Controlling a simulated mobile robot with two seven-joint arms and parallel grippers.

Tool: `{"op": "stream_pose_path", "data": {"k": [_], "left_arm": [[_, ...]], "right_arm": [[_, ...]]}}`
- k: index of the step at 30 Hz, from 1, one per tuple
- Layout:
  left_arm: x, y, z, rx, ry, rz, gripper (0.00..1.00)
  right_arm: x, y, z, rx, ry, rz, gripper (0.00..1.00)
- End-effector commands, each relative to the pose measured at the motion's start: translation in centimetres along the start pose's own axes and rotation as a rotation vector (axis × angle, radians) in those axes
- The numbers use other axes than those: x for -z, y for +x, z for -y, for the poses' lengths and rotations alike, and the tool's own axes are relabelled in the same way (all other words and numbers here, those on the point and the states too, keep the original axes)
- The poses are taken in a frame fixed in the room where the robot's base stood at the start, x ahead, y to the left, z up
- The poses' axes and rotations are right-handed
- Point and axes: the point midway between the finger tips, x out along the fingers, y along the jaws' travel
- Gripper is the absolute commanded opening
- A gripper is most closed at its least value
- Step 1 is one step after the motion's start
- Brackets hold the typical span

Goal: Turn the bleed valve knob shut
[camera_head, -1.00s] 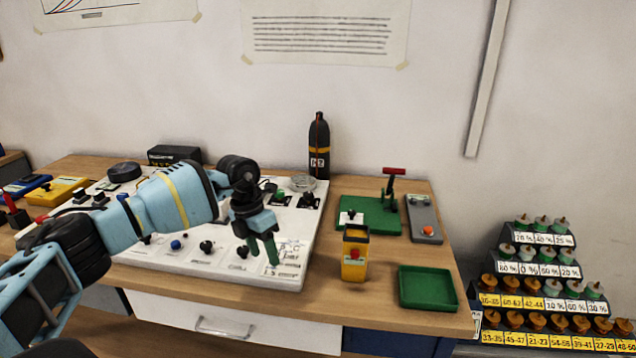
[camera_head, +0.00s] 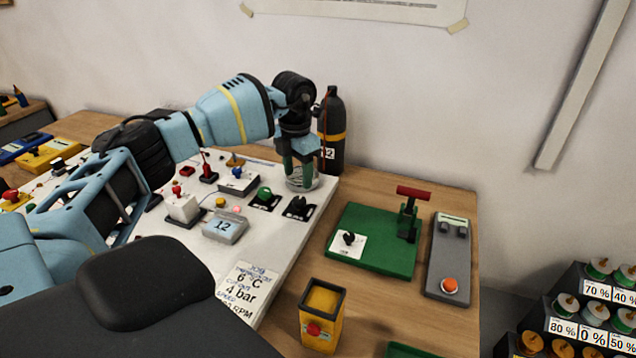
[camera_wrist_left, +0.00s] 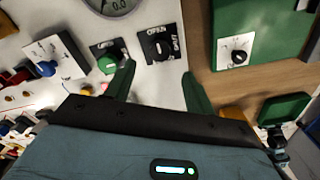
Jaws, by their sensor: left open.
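Two knobs sit on black plates on the white panel (camera_head: 215,258): a black knob (camera_head: 299,206) and a green knob (camera_head: 264,195). Both show in the wrist view, the black knob (camera_wrist_left: 160,45) with OPEN and SHUT lettering and the green knob (camera_wrist_left: 108,62) to its left. I cannot read which is named the bleed valve. My left gripper (camera_head: 299,172) is open, its green fingers pointing down above the panel's back right. In the wrist view the black knob lies ahead, between the lines of the fingers (camera_wrist_left: 158,82), with nothing held. My right gripper is out of view.
A round gauge (camera_head: 302,182) is close behind the knobs, partly hidden by the fingers. A black bottle (camera_head: 333,130) stands behind the gripper. A green plate with a red-handled lever (camera_head: 409,212) and a yellow box (camera_head: 321,316) are to the right. Bare wood separates panel and plate.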

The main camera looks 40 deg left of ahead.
Motion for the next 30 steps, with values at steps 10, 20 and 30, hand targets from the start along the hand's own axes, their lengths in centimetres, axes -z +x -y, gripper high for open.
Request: {"op": "stream_pose_path", "data": {"k": [10, 20, 30], "left_arm": [[0.0, 0.4, 0.0, 0.0, 0.0, -0.001, 0.54], [0.1, 4.9, 0.1, 0.001, 0.001, -0.003, 0.54], [0.0, 7.8, 0.0, 0.001, 0.0, 0.0, 0.54]], "right_arm": [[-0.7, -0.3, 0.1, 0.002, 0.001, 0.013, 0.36], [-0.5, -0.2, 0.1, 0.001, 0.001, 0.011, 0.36], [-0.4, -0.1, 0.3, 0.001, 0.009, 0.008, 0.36]]}}
